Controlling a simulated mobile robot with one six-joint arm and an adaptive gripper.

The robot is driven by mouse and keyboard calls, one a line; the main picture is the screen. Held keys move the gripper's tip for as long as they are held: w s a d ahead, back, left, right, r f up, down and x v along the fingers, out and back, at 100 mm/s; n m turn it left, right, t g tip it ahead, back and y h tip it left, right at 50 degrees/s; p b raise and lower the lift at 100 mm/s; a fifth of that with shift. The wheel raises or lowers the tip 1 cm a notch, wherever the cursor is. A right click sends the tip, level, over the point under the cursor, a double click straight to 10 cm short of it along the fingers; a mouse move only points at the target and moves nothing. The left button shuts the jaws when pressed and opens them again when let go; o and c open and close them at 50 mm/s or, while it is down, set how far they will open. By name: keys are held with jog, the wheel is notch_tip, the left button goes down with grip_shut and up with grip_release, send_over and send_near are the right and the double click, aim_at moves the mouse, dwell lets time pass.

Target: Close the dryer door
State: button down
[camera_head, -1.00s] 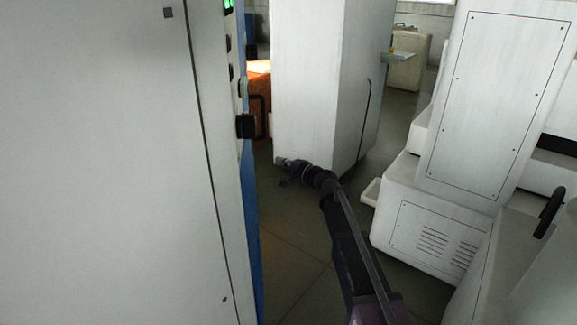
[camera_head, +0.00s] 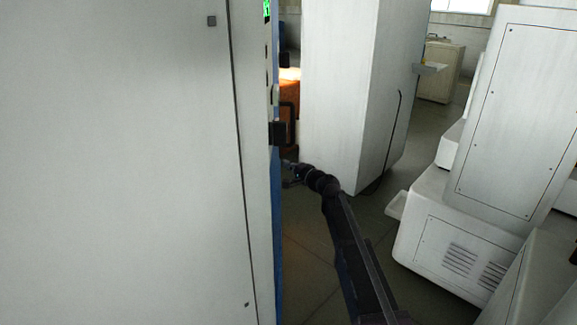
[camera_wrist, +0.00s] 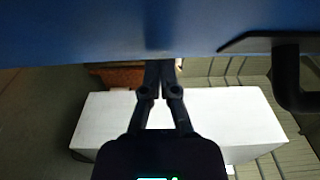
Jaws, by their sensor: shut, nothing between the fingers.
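A tall pale grey cabinet (camera_head: 130,160) with a blue front face (camera_head: 278,240) fills the left of the head view; I take it to be the dryer, seen almost edge-on. A black handle (camera_head: 279,133) stands out from that front. In the wrist view the blue face (camera_wrist: 100,28) spans the top, with the black handle (camera_wrist: 288,80) at right. My gripper (camera_wrist: 160,66) is shut and empty, its fingertips at or very near the blue face, left of the handle. In the head view my gripper (camera_head: 290,174) is partly hidden by the cabinet edge. The door's opening angle cannot be told.
A white column-like cabinet (camera_head: 335,90) stands beyond my gripper. White machine housings (camera_head: 450,235) with vents stand at right. An orange-brown object (camera_head: 289,98) shows behind the blue front. Bare floor (camera_head: 310,265) lies between the cabinet and the housings.

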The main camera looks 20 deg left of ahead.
jog(key=s+a+n+g, duration=0.3)
jog(key=s+a+g, duration=0.2)
jog(key=s+a, duration=0.4)
jog(key=s+a+n+g+y, duration=0.1)
jog(key=s+a+n+g, duration=0.3)
jog(key=s+a, duration=0.6)
jog(key=a+g, duration=0.1)
jog(key=a, duration=0.7)
jog(key=shift+g, duration=0.4)
jog(key=shift+w+d, duration=0.1)
jog(key=w+d, duration=0.5)
jog(key=d, duration=0.6)
jog(key=shift+w+d, duration=0.35)
jog(key=shift+w, duration=0.05)
